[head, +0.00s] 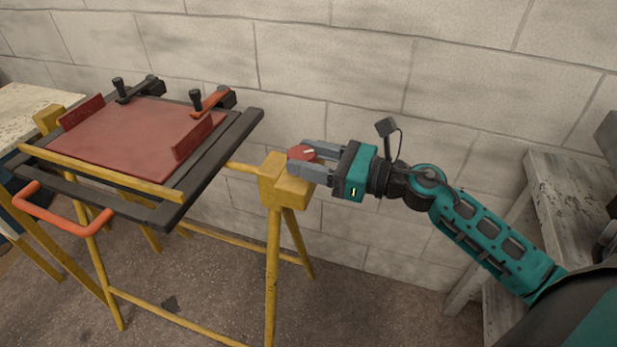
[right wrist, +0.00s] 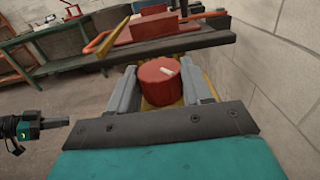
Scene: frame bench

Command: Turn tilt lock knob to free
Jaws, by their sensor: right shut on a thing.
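The tilt lock knob is a red round knob (head: 300,153) with a white pointer mark, on top of a yellow block (head: 284,186) on the frame stand. In the right wrist view the knob (right wrist: 158,84) sits between the two grey fingers, its white mark toward the upper right. My right gripper (head: 305,158) is shut on the knob, coming in from the right. The tilting frame (head: 225,152) with a red panel (head: 135,138) is left of the knob and looks tilted.
A red-orange handle (head: 62,218) sticks out at the frame's front. Two clamps (head: 210,100) stand at its back edge. A block wall (head: 380,70) is close behind. A grey wooden bench (head: 570,175) stands at the right. The floor right of the stand is mostly clear.

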